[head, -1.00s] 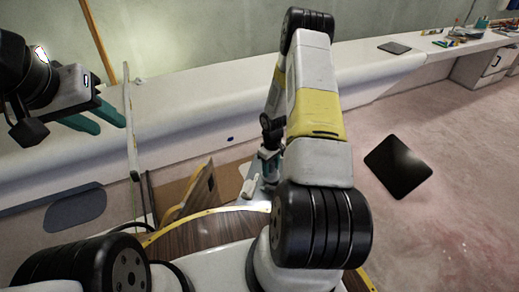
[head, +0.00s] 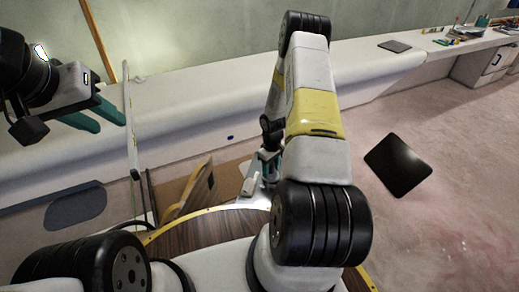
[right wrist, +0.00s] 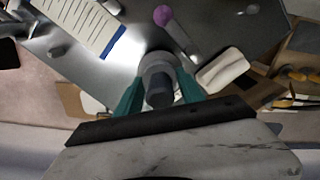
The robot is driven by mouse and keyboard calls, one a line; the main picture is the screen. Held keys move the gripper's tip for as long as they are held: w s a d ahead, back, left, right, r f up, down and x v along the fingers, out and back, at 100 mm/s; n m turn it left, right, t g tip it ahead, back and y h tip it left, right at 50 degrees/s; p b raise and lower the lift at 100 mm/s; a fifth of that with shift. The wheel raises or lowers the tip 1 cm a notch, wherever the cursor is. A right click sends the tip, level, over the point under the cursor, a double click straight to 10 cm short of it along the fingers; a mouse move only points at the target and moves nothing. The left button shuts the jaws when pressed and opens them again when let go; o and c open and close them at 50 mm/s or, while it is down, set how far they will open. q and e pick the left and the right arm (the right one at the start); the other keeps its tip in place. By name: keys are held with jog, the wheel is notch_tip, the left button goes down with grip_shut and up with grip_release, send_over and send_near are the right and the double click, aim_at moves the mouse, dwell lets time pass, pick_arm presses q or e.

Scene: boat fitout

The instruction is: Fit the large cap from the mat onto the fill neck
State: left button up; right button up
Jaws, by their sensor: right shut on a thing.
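My right gripper (right wrist: 158,92) has its teal fingers on both sides of a grey, round, stepped piece with a dark end (right wrist: 159,94), and is shut on it. This looks like the large cap; the fingers hide its sides, and I cannot tell whether it touches the fill neck beneath. In the head view the right gripper (head: 268,166) is low behind my own arm, which hides much of the work area. My left gripper (head: 100,118) is open and empty at the upper left. I cannot make out the mat or the fill neck for certain.
A grey metal panel (right wrist: 108,72) lies below the right gripper, with a lined sheet (right wrist: 82,22), a purple knob (right wrist: 162,15) and a white block (right wrist: 222,71) close by. A dark square plate (head: 398,165) is at the right. A white bench (head: 190,95) runs behind.

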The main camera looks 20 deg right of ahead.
jog(key=shift+f, duration=0.35)
jog(key=shift+f, duration=0.25)
dwell(0.3)
jog(key=o, duration=2.1)
jog(key=shift+r, duration=0.1)
jog(key=shift+r, duration=4.2)
